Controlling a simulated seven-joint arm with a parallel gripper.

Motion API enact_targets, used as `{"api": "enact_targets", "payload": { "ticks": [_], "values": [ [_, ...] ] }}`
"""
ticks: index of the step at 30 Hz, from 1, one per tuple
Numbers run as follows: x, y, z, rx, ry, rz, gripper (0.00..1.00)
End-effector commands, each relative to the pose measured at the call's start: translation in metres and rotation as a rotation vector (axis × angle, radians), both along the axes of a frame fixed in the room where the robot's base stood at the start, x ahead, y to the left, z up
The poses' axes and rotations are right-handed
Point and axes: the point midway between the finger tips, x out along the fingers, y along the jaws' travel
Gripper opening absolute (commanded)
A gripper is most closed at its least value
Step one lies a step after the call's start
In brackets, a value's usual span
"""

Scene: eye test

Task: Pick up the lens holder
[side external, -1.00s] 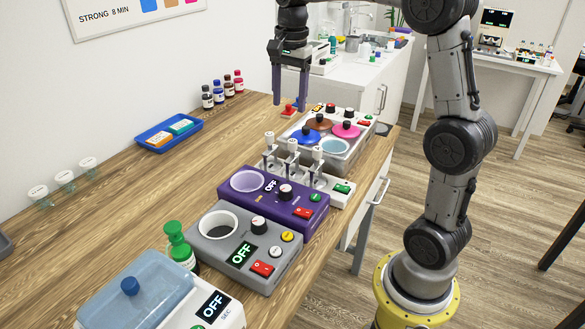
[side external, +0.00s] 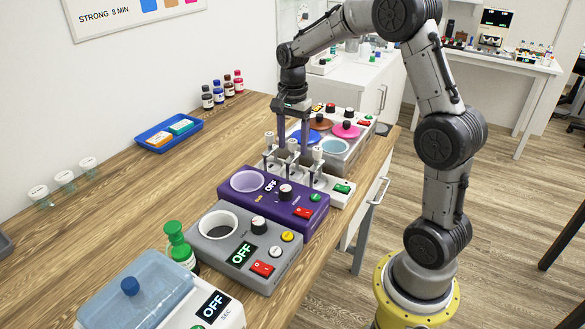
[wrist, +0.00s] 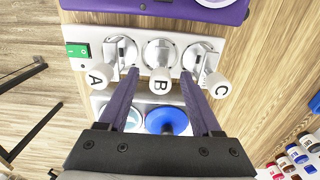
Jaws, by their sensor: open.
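I cannot make out anything that is clearly a lens holder. A white stand (side external: 341,199) holds three white-capped upright pieces, marked A, B and C in the wrist view. There, piece A (wrist: 101,76) is left, piece B (wrist: 159,81) is central and piece C (wrist: 217,85) is right. My gripper (wrist: 160,74) is open, with purple-grey fingers. In the wrist view its fingertips appear on either side of B, with A and C outside them. In the side view my gripper (side external: 293,146) is just above and behind the stand's pieces. I see no grip on any piece.
A purple device (side external: 262,208) is in front of the stand, and a grey device (side external: 225,253) nearer. A tray unit with coloured lids (side external: 345,150) stands behind. A blue tray (side external: 158,148) and several bottles (side external: 219,95) are at left.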

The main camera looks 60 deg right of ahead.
Motion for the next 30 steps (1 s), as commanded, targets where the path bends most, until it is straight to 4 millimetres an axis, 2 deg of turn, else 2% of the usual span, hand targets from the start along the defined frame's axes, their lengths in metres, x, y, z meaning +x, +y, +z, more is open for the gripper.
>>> {"api": "enact_targets", "payload": {
  "ticks": [6, 16, 26, 27, 30],
  "values": [
    [0.000, 0.001, -0.030, 0.001, 0.002, 0.000, 0.66],
    [0.000, 0.001, -0.035, -0.001, -0.001, 0.000, 0.64],
    [0.000, 0.001, -0.034, -0.001, -0.001, 0.000, 0.04],
    [0.000, 0.001, -0.034, -0.001, -0.001, 0.000, 0.00],
    [0.001, 0.001, -0.034, -0.001, -0.002, 0.000, 0.00]
  ]
}}
